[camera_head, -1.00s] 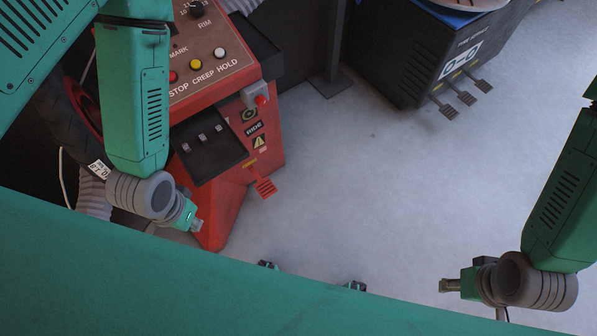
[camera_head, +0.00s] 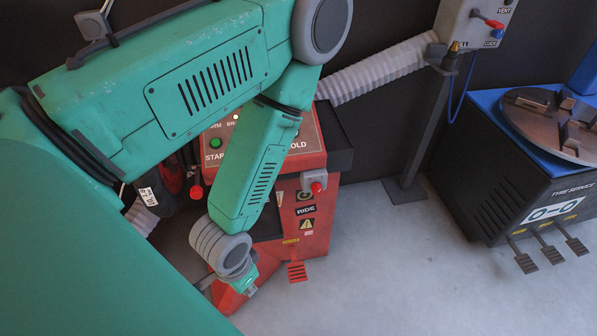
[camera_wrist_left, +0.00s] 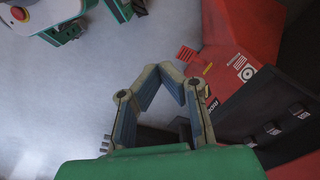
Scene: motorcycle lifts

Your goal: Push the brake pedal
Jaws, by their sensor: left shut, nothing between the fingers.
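A small red ribbed pedal (camera_head: 297,271) sticks out low from the front of the red machine (camera_head: 318,222), under a yellow label. Its own lettering is too small to read. It also shows in the left wrist view (camera_wrist_left: 187,53), beyond and right of the fingertips. My left gripper (camera_head: 250,291) is left of the pedal and a little lower in the picture, apart from it. In the left wrist view its fingers (camera_wrist_left: 164,70) meet at the tips, with nothing between them. My right gripper is out of view.
A black tyre service machine (camera_head: 497,196) with several grey pedals (camera_head: 550,254) stands at the right. A post (camera_head: 432,130) with a hose is between the machines. A black switch panel (camera_wrist_left: 275,130) is beside my left gripper. The grey floor (camera_head: 400,270) in front is clear.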

